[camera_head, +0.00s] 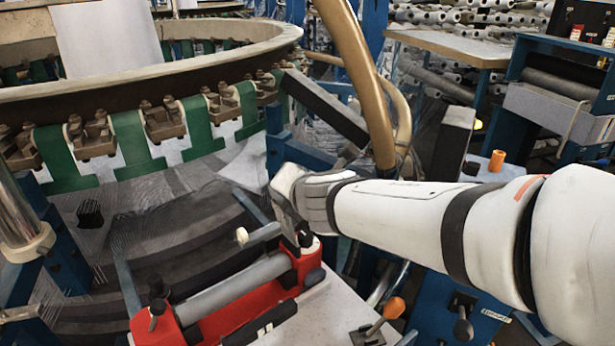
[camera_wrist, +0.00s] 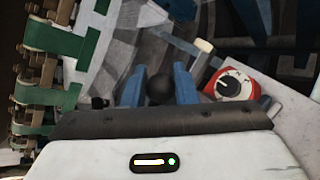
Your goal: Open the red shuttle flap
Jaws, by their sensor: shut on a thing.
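The red shuttle (camera_head: 225,318) lies on a pale surface at the lower middle of the head view, with a grey roller (camera_head: 235,288) along it. Its red end with a black round part (camera_wrist: 236,84) shows right of my fingers in the wrist view. My gripper (camera_head: 300,228) is at the shuttle's far right end. In the wrist view its blue fingers (camera_wrist: 160,84) stand on both sides of a black ball knob (camera_wrist: 160,91) and are shut on it. The wrist body hides what lies below the knob. I cannot tell how far the flap is open.
A grey bar with a white tip (camera_head: 242,236) juts out left of my gripper. The loom ring (camera_head: 150,80) with green straps curves around the upper left. An orange-handled lever (camera_head: 393,308) stands at the lower right. Blue posts and a tan hose are close behind my arm.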

